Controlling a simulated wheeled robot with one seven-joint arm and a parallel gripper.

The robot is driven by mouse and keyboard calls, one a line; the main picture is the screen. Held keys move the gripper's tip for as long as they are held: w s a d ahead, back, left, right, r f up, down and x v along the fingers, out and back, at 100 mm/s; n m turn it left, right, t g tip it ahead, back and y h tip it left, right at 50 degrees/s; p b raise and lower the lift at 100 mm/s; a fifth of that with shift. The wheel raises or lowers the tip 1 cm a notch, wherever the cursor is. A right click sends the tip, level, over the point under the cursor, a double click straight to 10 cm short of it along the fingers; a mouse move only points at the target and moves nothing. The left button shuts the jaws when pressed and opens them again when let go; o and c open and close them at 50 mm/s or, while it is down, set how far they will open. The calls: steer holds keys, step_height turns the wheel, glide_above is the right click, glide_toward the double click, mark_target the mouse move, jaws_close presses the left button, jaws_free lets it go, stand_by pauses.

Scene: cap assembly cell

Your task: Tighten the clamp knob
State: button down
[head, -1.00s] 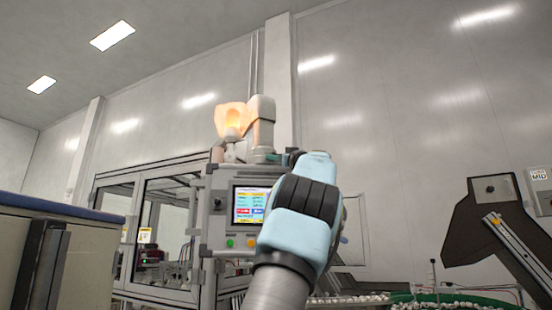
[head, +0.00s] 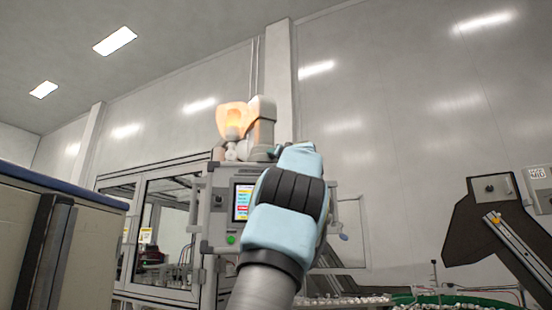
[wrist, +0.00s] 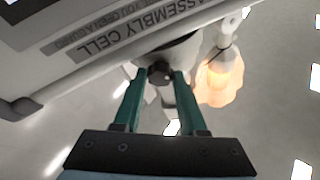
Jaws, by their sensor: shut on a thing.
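The clamp knob is a small dark round knob (wrist: 160,75) in the wrist view, below a white rounded part. My gripper (wrist: 161,82) has two green fingers, and they are shut on the knob from both sides. In the head view my arm hides the knob and most of the gripper. A lamp with a glowing orange shade (head: 232,118) stands on top of the machine, and the shade also shows in the wrist view (wrist: 220,78).
A control panel with a lit screen (head: 242,203) and a green button (head: 231,240) is partly behind my arm. A glazed enclosure (head: 165,230) stands to the left. A blue-edged cabinet (head: 75,245) is at the near left, and a dark inclined conveyor (head: 500,225) at the right.

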steer(key=shift+r+m+h, duration=0.1)
steer(key=shift+m+h, duration=0.5)
steer(key=shift+m, duration=0.6)
steer(key=shift+c, duration=2.3)
jaws_free()
